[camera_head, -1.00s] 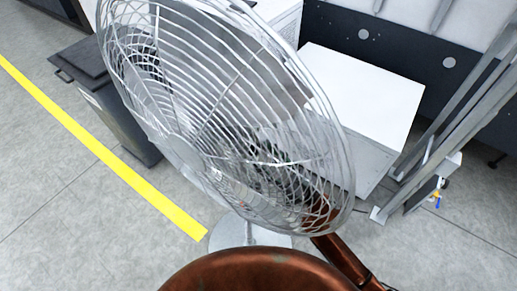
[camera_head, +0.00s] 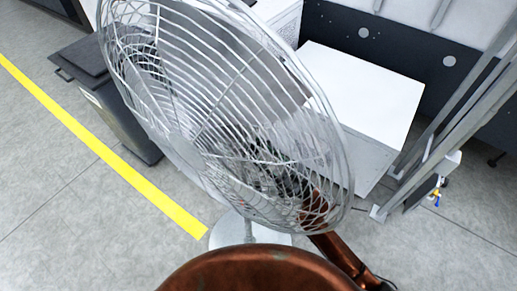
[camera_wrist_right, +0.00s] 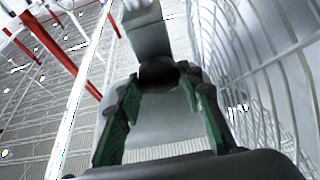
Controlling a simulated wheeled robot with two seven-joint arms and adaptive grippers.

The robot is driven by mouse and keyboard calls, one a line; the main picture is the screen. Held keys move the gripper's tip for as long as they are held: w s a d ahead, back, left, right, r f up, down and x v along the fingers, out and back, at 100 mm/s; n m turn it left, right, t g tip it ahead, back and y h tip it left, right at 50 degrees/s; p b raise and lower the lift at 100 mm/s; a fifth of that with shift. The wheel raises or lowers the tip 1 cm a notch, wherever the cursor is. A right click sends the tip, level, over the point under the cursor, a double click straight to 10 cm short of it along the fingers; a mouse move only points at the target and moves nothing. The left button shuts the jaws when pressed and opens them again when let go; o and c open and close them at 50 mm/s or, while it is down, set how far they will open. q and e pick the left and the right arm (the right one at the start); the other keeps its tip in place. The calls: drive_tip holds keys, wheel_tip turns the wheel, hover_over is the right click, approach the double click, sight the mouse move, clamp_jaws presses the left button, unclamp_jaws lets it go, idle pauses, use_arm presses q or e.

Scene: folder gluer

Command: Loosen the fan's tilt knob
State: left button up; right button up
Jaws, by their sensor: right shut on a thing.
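The fan's wire cage (camera_head: 205,110) fills the middle of the head view, tilted, above its round pale base (camera_head: 232,232) on the floor. My right gripper (camera_head: 280,178) is behind the cage and shows only dimly through the wires. In the right wrist view its two green-padded fingers (camera_wrist_right: 160,88) stand on either side of the dark tilt knob (camera_wrist_right: 158,73) and are shut on it. The fan's pale bracket (camera_wrist_right: 147,32) rises behind the knob, and the cage is close on the right. The knob cannot be made out in the head view. My left gripper is out of view.
A white-topped box (camera_head: 365,95) stands behind the fan, with slanted grey metal bars (camera_head: 455,125) to its right. A dark bin (camera_head: 115,100) stands at the left, near a yellow floor line (camera_head: 110,155). The floor at the lower left is clear.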

drive_tip(key=shift+c, duration=0.9)
drive_tip(key=shift+n, duration=0.4)
drive_tip(key=shift+c, duration=0.2)
drive_tip(key=n+g+y, duration=0.1)
drive_tip(key=n+g, duration=0.1)
drive_tip(key=n, duration=0.1)
drive_tip(key=shift+n, duration=0.4)
drive_tip(key=n+g, duration=0.2)
drive_tip(key=n, duration=0.1)
drive_tip(key=n+g, duration=0.2)
drive_tip(key=n, duration=0.2)
drive_tip(key=shift+y, duration=0.4)
drive_tip(key=n, duration=0.2)
drive_tip(key=n+g, duration=0.1)
drive_tip(key=n, duration=0.1)
drive_tip(key=shift+n+g+h, duration=0.3)
drive_tip(key=shift+n, duration=0.1)
drive_tip(key=shift+s+f+n+g+h, duration=0.1)
drive_tip(key=shift+n+g+h, duration=0.45)
drive_tip(key=shift+n, duration=1.35)
drive_tip(key=shift+a, duration=0.1)
